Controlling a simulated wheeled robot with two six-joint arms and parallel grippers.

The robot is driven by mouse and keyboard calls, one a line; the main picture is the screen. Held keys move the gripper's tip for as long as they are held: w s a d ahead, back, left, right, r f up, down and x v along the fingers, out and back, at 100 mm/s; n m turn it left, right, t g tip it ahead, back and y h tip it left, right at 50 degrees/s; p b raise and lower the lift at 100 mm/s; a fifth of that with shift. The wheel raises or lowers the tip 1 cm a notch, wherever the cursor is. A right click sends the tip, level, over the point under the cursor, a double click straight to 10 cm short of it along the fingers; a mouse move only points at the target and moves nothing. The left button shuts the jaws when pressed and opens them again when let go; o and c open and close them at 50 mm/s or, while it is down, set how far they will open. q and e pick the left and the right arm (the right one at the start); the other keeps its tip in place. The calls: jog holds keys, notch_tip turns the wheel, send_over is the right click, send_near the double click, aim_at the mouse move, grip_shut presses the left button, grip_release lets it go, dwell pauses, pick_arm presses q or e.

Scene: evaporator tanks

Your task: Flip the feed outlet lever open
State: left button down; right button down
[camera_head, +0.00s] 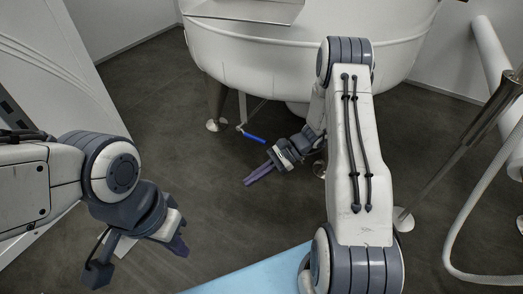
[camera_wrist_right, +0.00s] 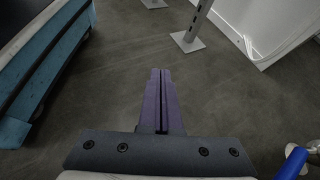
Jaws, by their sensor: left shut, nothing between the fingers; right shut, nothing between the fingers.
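The feed outlet lever has a blue handle (camera_head: 254,138) on a thin pipe under the large white tank (camera_head: 280,60). In the right wrist view the blue handle (camera_wrist_right: 292,163) shows at the lower right edge, to the side of the fingers. My right gripper (camera_head: 247,183) is shut and empty, below and a little left of the handle in the head view, apart from it. Its purple fingers (camera_wrist_right: 160,75) are pressed together in the right wrist view. My left gripper (camera_head: 184,250) is at the lower left, shut and empty, far from the lever.
The tank stands on metal legs with round feet (camera_head: 216,125). A metal pole (camera_head: 455,160) and a white hose (camera_head: 455,235) are at the right. A light blue surface (camera_head: 250,275) lies at the bottom. Dark floor between is clear.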

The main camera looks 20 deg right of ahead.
jog(key=w+d+f+m+t, duration=0.3)
jog(key=d+f+m+t, duration=0.2)
jog(key=d+m+t, duration=0.2)
jog(key=w+d+f+m+t, duration=0.3)
jog(key=d+f+m+t, duration=0.2)
jog(key=m+t, duration=0.3)
jog(key=shift+d+f+t, duration=0.4)
jog(key=shift+d+t, duration=0.5)
jog(key=shift+t, duration=0.3)
jog(key=shift+a, duration=0.1)
jog(key=w+a+r+b, duration=0.5)
jog(key=w+r, duration=0.1)
jog(key=w, duration=0.2)
jog(key=shift+w+r, duration=0.15)
jog(key=shift+r, duration=0.05)
jog(key=shift+h, duration=0.3)
